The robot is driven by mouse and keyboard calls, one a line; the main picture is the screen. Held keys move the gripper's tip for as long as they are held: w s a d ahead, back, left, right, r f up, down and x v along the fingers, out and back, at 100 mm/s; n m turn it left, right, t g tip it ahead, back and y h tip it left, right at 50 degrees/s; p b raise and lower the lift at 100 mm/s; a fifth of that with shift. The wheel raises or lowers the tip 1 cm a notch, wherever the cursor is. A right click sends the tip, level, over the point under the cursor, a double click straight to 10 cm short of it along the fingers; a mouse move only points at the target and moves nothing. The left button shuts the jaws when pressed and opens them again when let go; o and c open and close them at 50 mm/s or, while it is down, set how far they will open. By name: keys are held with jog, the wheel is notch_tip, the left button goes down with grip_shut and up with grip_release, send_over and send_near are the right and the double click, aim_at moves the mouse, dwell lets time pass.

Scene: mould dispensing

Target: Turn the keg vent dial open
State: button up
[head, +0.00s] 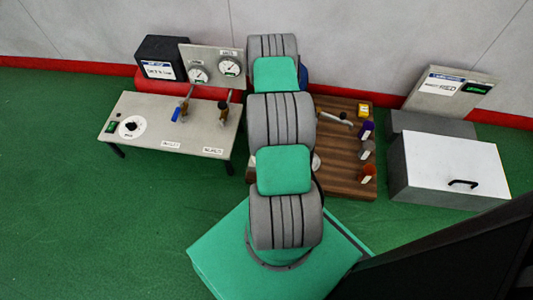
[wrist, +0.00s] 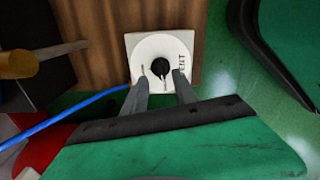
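The vent dial (wrist: 147,47) shows in the wrist view as a white disc on a pale square plate, with a black round knob (wrist: 160,66) at its middle and partly visible lettering ending in "ENT" at its right. My gripper (wrist: 161,72) is open, with its two grey fingers reaching over the lower part of the disc. The fingertips lie left and right of the knob with gaps visible; I cannot tell how far above it they are. In the head view my arm hides the gripper and most of that area.
A wooden board (head: 345,180) with a tap and several coloured handles stands right of my arm. A grey bench (head: 185,140) with another white dial (head: 132,127) stands left. A white-lidded box (head: 450,165) is at right. A blue hose (wrist: 70,115) runs left of the vent dial.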

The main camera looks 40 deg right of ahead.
notch_tip(320, 180, down, 6)
jog(key=shift+r+b, duration=0.15)
jog(key=shift+b, duration=0.7)
jog(key=shift+r, duration=0.1)
grip_shut()
